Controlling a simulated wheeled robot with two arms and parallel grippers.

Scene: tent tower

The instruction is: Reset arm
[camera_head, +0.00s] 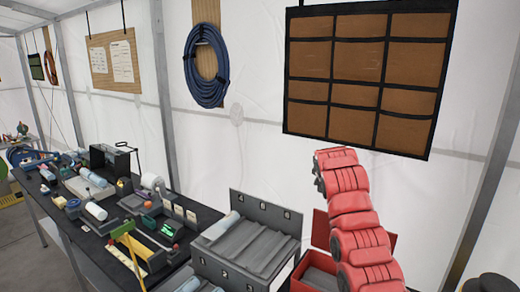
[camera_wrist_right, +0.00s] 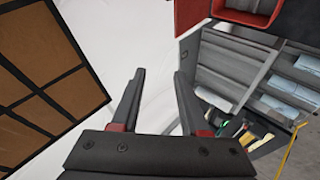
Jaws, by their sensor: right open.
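My right gripper (camera_wrist_right: 160,75) shows in the right wrist view. Its two dark fingers stand apart with nothing between them, and pale tent wall lies behind them. It touches nothing that I can see. In the head view neither gripper can be made out. My left gripper is not in view.
A grey slotted rack (camera_head: 247,240) and a red bin (camera_head: 318,280) stand at lower centre; the bin also shows at the wrist view's top (camera_wrist_right: 203,10). A cluttered black table (camera_head: 90,240) is left. A brown pocket organizer (camera_head: 360,60) hangs behind.

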